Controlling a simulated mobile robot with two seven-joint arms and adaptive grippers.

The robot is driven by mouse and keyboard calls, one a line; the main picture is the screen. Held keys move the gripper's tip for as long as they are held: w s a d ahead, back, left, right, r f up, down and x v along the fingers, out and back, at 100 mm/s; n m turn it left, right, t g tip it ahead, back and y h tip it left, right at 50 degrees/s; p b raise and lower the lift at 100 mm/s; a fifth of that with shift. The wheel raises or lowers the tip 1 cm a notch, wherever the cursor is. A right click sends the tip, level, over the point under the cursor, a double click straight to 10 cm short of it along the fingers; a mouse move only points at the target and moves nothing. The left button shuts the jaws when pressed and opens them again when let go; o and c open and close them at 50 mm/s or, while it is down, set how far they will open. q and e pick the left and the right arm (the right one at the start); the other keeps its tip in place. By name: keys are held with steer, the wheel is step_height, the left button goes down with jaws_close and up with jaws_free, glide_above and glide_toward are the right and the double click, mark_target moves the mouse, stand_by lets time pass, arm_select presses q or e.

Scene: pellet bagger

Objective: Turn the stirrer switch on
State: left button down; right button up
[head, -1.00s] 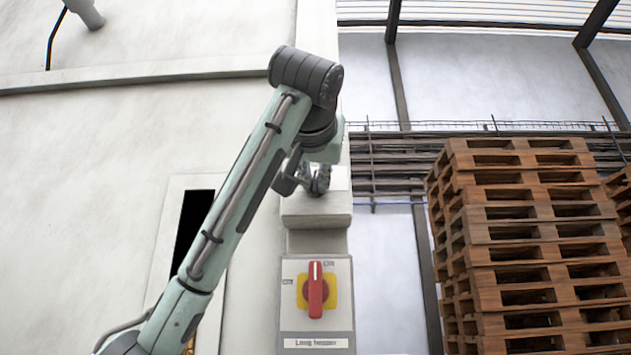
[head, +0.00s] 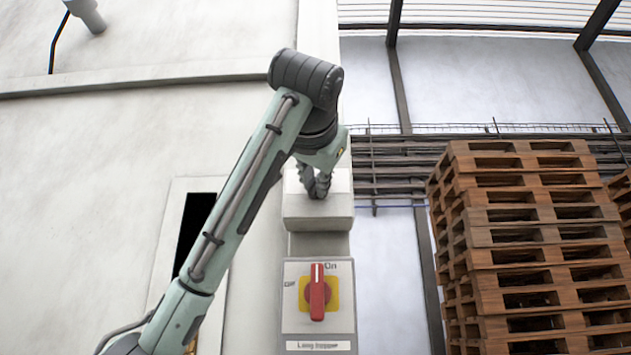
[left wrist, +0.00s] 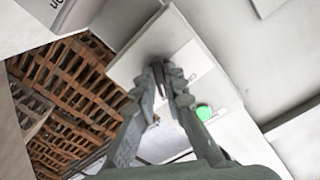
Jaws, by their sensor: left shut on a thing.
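My left gripper (head: 318,190) is at the face of the pale upper box (head: 318,215), above the red rotary switch. In the left wrist view its two fingertips (left wrist: 168,82) are close together against the pale box panel (left wrist: 165,50), shut on a small part there. That part sits where the stirrer switch appears to be; the fingers hide nearly all of it, so its position cannot be read. A bright green round spot (left wrist: 204,112) shows on the panel beside the fingers. My right gripper is not in view.
Below is a red switch (head: 317,292) on a yellow plate, its handle upright toward "On"; its label seems to read "Long hopper". Stacked wooden pallets (head: 540,240) stand at the right. A large pale machine wall (head: 90,200) fills the left.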

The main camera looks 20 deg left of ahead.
arm_select(q)
steer(key=c, duration=1.6)
jaws_free()
steer(key=v, duration=1.2)
